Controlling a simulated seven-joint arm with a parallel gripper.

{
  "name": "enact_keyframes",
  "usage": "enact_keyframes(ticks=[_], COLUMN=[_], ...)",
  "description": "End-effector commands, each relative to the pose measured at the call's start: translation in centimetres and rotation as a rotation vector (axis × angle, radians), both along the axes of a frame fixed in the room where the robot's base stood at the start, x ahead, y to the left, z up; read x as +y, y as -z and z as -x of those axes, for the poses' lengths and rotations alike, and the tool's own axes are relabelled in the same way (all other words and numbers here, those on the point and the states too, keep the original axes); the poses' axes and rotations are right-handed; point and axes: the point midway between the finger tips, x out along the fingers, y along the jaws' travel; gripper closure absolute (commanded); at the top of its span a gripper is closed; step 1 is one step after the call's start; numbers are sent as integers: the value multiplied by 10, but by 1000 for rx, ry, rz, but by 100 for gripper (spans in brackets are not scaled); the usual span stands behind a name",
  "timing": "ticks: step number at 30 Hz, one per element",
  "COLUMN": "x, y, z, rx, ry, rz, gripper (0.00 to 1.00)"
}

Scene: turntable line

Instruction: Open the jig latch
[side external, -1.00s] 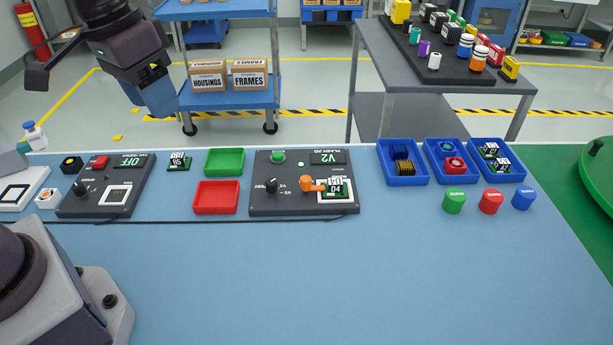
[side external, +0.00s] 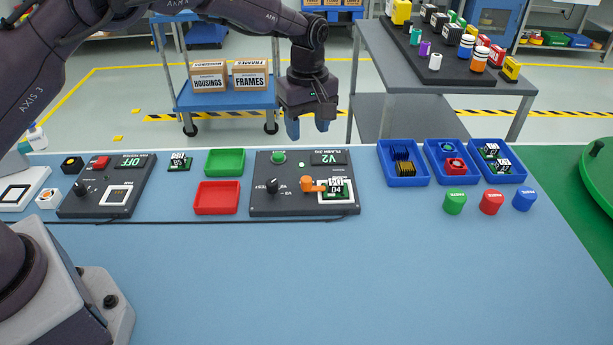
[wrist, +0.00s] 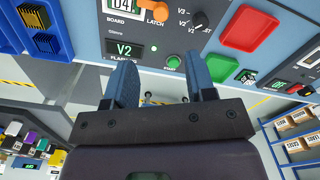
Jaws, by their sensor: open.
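The flash jig (side external: 264,196) is a dark panel in the middle of the table, with a V2 display, a green start button and a black knob. Its orange latch (side external: 311,185) lies at the left edge of a board (side external: 337,189) marked 04, which sits in the jig's white-framed slot. The latch also shows at the top of the wrist view (wrist: 158,10), labelled LATCH. My gripper (side external: 307,130) hangs above and behind the jig's far edge, apart from the latch. In the wrist view its blue fingers (wrist: 165,84) are spread with nothing between them.
A green tray (side external: 224,151) and a red tray (side external: 216,212) lie left of the jig. Several blue bins (side external: 403,184) with parts stand right, with green, red and blue caps before them. Another panel (side external: 70,208) stands far left. The table's front is clear.

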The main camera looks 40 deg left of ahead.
Motion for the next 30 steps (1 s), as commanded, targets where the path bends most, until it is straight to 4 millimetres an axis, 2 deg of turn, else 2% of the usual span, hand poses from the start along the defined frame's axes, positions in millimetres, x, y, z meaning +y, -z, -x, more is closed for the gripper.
enact_keyframes(ticks=[4,8,15,21,25,30], x=[0,0,1,1,1,0], y=[7,25,76,111,124,129], z=[1,2,2,2,2,1], rx=[4,6,7,6,3,2], ry=[-36,-36,-33,-32,-31,-31], rz=[-1,0,-2,0,0,0], gripper=[49,49,49,49,49,49])
